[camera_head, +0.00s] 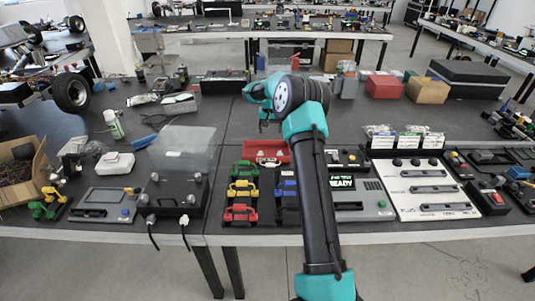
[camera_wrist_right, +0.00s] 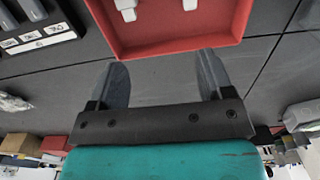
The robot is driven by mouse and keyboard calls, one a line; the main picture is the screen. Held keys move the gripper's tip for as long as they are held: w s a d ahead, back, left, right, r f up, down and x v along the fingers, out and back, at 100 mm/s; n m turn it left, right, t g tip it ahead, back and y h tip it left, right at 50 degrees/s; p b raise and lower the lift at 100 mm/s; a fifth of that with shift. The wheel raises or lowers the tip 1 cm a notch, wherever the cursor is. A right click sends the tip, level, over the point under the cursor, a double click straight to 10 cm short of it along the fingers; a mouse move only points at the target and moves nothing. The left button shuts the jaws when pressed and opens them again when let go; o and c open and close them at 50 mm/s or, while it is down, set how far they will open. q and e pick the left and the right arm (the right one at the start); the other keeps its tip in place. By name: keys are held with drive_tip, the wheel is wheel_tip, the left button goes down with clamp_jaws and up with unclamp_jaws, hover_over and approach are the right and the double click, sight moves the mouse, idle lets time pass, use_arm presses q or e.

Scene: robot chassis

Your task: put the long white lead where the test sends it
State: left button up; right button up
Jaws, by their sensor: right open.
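A red tray (camera_head: 283,147) lies behind the middle of the bench, and white pieces (camera_wrist_right: 190,4) show inside it in the right wrist view. I cannot tell whether they belong to the long white lead. The tester (camera_head: 362,205) has a screen (camera_head: 342,182) with green text; "READY" is legible, the line above is not. My right gripper (camera_head: 265,124) is above and behind the red tray, fingers downward. In the right wrist view its two fingers (camera_wrist_right: 163,78) are apart with nothing between them. My left gripper is not in view.
Black racks hold green, yellow and red pieces (camera_head: 242,195) and blue pieces (camera_head: 287,188). A white slotted panel (camera_head: 440,188) stands right of the tester, small labelled bags (camera_head: 411,139) behind it. A black box with a clear lid (camera_head: 185,148) stands left. Bare bench lies behind the tray.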

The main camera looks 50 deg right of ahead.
wheel_tip(320, 180, up, 10)
idle(0.4)
drive_tip(key=shift+r, duration=0.1)
idle(0.5)
